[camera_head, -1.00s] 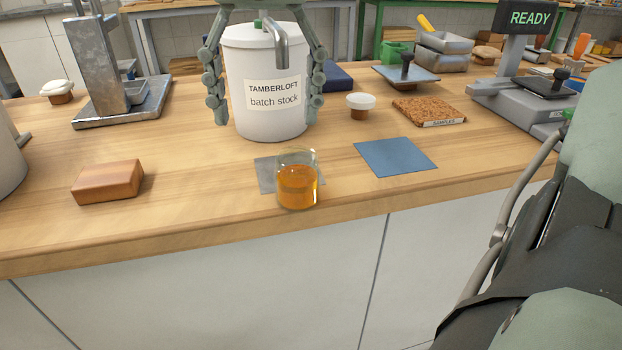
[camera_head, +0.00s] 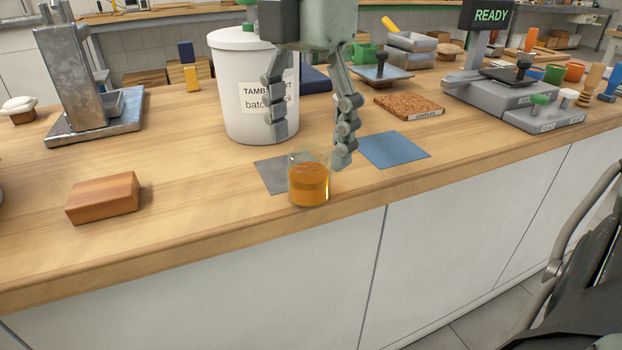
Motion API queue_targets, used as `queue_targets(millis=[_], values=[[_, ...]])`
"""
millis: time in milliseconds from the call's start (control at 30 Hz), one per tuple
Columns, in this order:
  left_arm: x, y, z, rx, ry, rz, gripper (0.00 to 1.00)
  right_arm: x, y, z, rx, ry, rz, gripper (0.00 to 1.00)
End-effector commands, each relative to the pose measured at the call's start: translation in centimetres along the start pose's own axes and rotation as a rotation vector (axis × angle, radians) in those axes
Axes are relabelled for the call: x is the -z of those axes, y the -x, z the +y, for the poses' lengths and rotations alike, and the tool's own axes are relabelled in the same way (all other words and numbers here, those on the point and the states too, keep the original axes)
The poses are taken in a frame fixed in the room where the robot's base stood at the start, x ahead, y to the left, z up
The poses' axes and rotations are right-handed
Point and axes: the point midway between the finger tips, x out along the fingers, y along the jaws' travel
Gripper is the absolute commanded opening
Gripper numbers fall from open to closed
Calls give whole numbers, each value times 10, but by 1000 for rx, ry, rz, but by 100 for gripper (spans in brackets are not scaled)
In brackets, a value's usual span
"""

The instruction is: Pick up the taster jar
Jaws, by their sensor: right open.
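The taster jar (camera_head: 309,187) is a small clear glass with amber honey in it. It stands upright near the front edge of the wooden counter (camera_head: 190,225), partly over the corner of a grey mat (camera_head: 270,176). My right gripper (camera_head: 308,152) points down from the top with its two fingers spread. It is open and empty. In the picture its fingertips are just above the jar's rim, one to each side. I see no clear contact with the jar. My left gripper is not in view.
A white batch stock tub (camera_head: 228,85) stands close behind the gripper. A blue mat (camera_head: 394,150) lies right of the jar, and a brown block (camera_head: 103,198) lies left. A metal press (camera_head: 70,75) stands back left; a grey device (camera_head: 500,97) is at the right.

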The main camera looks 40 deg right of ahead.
Motion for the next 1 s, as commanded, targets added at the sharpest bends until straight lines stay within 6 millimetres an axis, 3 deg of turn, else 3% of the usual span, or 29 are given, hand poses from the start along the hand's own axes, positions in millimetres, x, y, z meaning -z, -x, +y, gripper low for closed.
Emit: queue_targets(millis=[300,633,1000], values=[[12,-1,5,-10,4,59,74,-4,-45,-1,1,0,2,73],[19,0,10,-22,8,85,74,-4,-51,0,-3,-1,1,72],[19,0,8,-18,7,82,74,-4,-51,0,-3,-1,0,26]])
